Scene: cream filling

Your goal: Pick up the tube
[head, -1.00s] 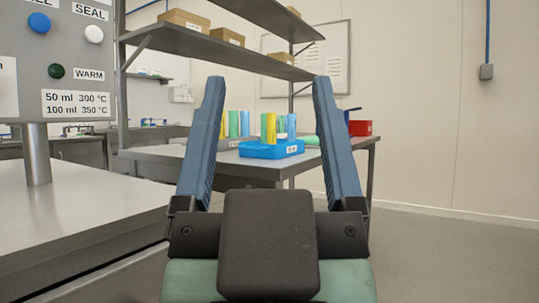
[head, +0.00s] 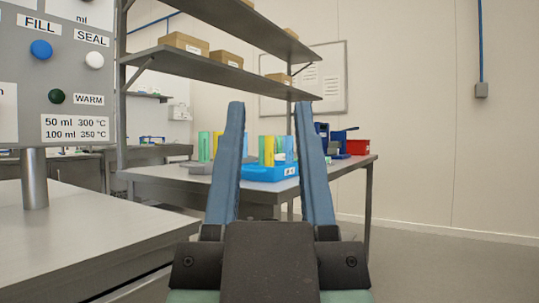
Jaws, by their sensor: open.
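Several upright tubes stand on the far table. A yellow tube (head: 267,151) shows between my fingers, in a blue rack (head: 265,172). Green and yellow tubes (head: 205,147) stand to the left of my left finger, by a grey rack (head: 197,168). My gripper (head: 270,104) is open and empty in front of the camera, its two blue fingers pointing up and away. The tubes are well beyond the fingertips, and the fingers hide part of the racks. I cannot tell which tube is the one named.
A steel counter (head: 90,232) is close on the left, below a panel (head: 70,80) with FILL, SEAL and WARM buttons. The far table (head: 330,167) also holds a blue device (head: 336,140) and a red bin (head: 358,147). Shelves with boxes hang above. Floor at right is clear.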

